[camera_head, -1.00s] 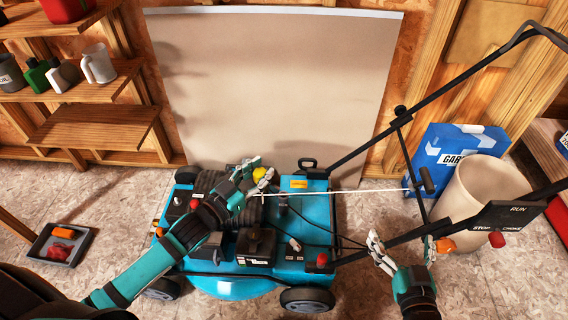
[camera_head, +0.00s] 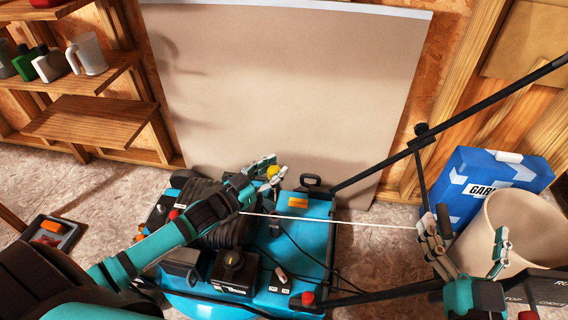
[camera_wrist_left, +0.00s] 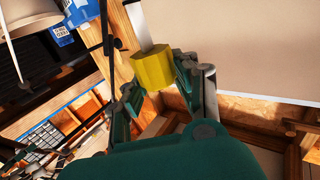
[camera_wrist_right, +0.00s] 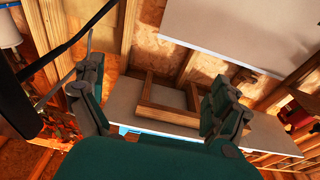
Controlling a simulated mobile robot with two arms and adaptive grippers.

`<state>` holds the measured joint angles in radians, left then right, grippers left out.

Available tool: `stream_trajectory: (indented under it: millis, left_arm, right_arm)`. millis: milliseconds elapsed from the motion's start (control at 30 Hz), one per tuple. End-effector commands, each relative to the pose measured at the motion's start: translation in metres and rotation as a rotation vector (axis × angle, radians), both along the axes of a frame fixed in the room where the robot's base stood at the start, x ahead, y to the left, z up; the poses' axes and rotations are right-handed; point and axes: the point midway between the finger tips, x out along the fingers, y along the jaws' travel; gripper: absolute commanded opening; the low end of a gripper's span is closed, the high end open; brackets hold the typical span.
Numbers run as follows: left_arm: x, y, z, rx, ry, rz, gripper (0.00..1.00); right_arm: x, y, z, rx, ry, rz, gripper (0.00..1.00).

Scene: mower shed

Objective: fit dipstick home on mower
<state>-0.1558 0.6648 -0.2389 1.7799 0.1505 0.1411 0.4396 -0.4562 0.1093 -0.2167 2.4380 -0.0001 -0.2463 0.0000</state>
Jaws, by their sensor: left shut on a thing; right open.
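The dipstick's yellow cap (camera_head: 274,172) is held in my left gripper (camera_head: 266,168), above the back of the mower's engine. In the left wrist view the yellow cap (camera_wrist_left: 153,68) sits between the fingers, with a pale shaft running up out of view. The teal mower (camera_head: 312,232) stands in front of me with a black engine (camera_head: 205,192). The dipstick's opening cannot be made out; my left arm covers part of the engine. My right gripper (camera_head: 468,240) is open and empty near the mower's handle, with its fingers spread in the right wrist view (camera_wrist_right: 155,105).
A white cord (camera_head: 335,220) stretches from the engine toward the handle (camera_head: 385,163). A blue box (camera_head: 495,185) and a beige bin (camera_head: 520,225) stand at right. A pale panel (camera_head: 285,90) leans behind the mower. Shelves (camera_head: 95,125) are at left.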

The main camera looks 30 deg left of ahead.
Motion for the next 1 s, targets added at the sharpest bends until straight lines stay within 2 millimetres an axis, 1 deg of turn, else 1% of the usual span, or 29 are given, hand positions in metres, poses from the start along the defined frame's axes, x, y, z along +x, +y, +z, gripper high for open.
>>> stream_trajectory:
  millis: [267, 433, 767, 800, 1000]
  left_arm:
    - [0.0, 0.0, 0.0, 0.0, 0.0, 0.0, 0.0]
    - [0.0, 0.0, 0.001, 0.0, 0.001, 0.001, 0.0]
    - [-0.002, 0.0, 0.001, 0.0, 0.002, 0.002, 0.0]
    - [-0.002, 0.0, -0.003, 0.0, 0.002, 0.002, 0.0]
    - [-0.001, 0.0, -0.011, -0.001, 0.001, 0.002, 0.0]
  right_arm:
    - [0.0, 0.0, 0.0, 0.0, 0.002, 0.0, 1.0]
    - [0.0, -0.001, -0.005, -0.008, 0.032, -0.002, 1.0]
    - [-0.001, -0.005, -0.034, -0.05, 0.194, -0.011, 1.0]
    - [0.0, -0.004, -0.03, -0.042, 0.162, -0.009, 1.0]
    - [0.001, -0.001, -0.01, -0.012, 0.045, -0.002, 1.0]
